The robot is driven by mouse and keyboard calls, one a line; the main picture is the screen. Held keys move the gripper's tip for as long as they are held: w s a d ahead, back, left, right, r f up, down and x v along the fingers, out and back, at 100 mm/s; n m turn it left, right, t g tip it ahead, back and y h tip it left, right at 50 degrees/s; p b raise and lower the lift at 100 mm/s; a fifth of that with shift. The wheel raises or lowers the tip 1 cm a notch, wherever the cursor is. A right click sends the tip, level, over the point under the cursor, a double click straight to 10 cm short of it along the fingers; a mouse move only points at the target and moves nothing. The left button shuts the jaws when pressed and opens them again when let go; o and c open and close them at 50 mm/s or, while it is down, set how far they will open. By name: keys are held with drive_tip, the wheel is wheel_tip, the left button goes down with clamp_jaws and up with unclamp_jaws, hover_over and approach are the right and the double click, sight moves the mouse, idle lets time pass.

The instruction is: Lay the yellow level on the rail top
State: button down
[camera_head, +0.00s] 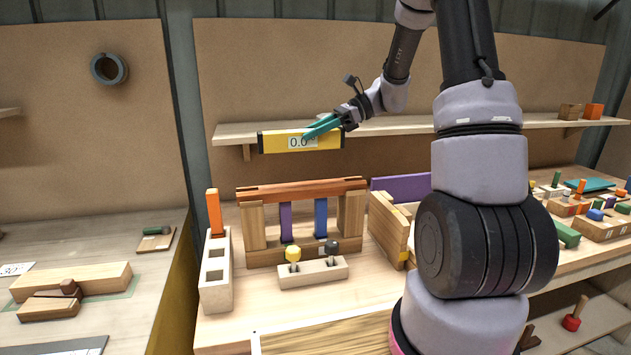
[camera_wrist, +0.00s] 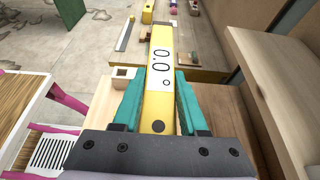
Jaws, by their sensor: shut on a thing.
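The yellow level (camera_head: 270,142) has black end caps and a white label reading "0.0". My gripper (camera_head: 322,127) has teal fingers and is shut on the level near its right part, holding it in the air in front of the wall shelf. In the wrist view the level (camera_wrist: 161,75) runs away from me between the teal fingers of my gripper (camera_wrist: 160,110). The rail top (camera_head: 300,189) is a reddish-brown bar across two wooden posts, with purple and blue uprights beneath it. The level is above the rail and apart from it.
A small block with yellow and black knobs (camera_head: 312,272) sits in front. A purple board (camera_head: 401,187) and a wooden frame (camera_head: 388,228) stand to the right. A wall shelf (camera_head: 380,126) runs behind.

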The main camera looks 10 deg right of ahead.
wheel_tip(320, 180, down, 9)
drive_tip(key=shift+f, duration=0.15)
drive_tip(key=shift+f, duration=0.1)
idle(0.3)
drive_tip(key=shift+c, duration=2.2)
unclamp_jaws()
drive_tip(key=v, duration=1.2)
drive_tip(key=s+a+r+n+t+h, duration=0.2)
drive_tip(key=s+r+n+h, duration=0.3)
drive_tip(key=s, duration=0.6)
drive_tip(key=s+a+r+n+t+h, duration=0.3)
drive_tip(key=s+r+n+t+h, duration=0.2)
drive_tip(key=s+r+n, duration=0.4)
drive_tip(key=shift+s+r+h, duration=0.4)
drive_tip(key=shift+s+h, duration=0.4)
drive_tip(key=shift+s, duration=0.4)
